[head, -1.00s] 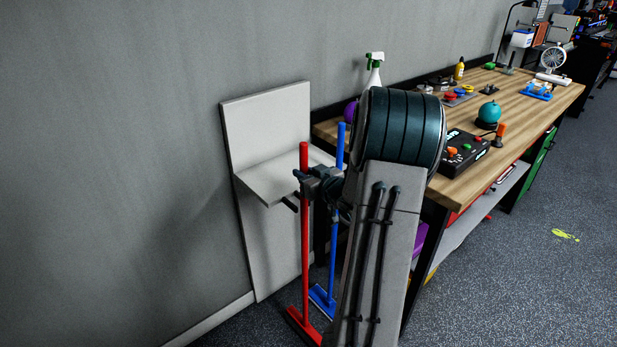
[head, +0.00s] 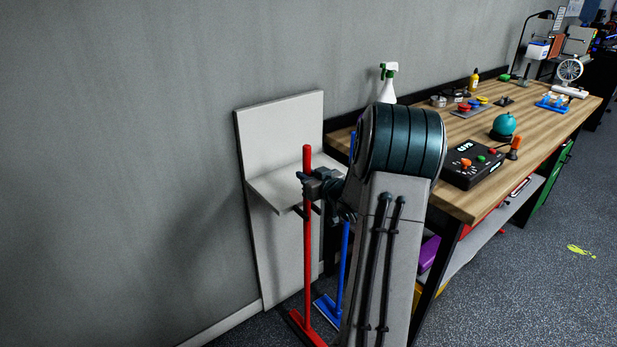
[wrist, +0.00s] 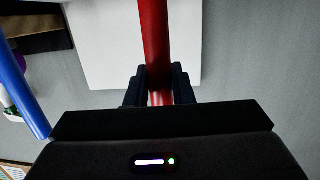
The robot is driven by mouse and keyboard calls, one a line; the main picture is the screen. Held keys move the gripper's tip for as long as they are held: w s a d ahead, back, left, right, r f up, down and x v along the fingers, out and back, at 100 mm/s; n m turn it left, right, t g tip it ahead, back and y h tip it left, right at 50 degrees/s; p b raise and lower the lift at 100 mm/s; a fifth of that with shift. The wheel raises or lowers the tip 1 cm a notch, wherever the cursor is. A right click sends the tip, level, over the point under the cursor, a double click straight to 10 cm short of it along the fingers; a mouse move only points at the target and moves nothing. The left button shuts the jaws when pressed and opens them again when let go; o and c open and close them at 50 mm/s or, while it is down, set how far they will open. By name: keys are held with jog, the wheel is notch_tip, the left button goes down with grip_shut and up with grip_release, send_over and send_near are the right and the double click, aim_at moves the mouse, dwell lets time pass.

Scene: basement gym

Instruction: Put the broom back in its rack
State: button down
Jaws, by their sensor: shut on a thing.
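A red broom (head: 307,245) stands nearly upright, its head (head: 308,332) low near the floor. My gripper (head: 307,185) is shut on the upper part of its handle. In the wrist view the red handle (wrist: 155,45) passes between the two dark fingers (wrist: 158,88). The rack is a pale wall panel (head: 280,130) with a shelf (head: 283,187) sticking out; dark prongs show under the shelf's front edge. The red handle is in front of the shelf in the head view; I cannot tell whether it touches the prongs. A blue broom (head: 345,255) stands just right of the rack, partly hidden by my arm.
A wooden workbench (head: 462,200) stands close on the right. On it are a spray bottle (head: 387,85), a black control box (head: 472,163) and a teal round object (head: 504,126). The grey wall (head: 120,150) to the left is bare. Open floor lies right of the bench.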

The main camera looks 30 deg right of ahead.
jog(key=shift+f, duration=0.1)
jog(key=shift+f+b, duration=0.4)
jog(key=shift+b, duration=0.1)
jog(key=c, duration=1.2)
grip_release()
jog(key=shift+o, duration=0.2)
jog(key=shift+f, duration=0.1)
jog(key=s+r, duration=0.2)
jog(key=s, duration=1.1)
jog(key=shift+s+r, duration=0.15)
jog(key=shift+s, duration=0.2)
jog(key=shift+a+r, duration=0.1)
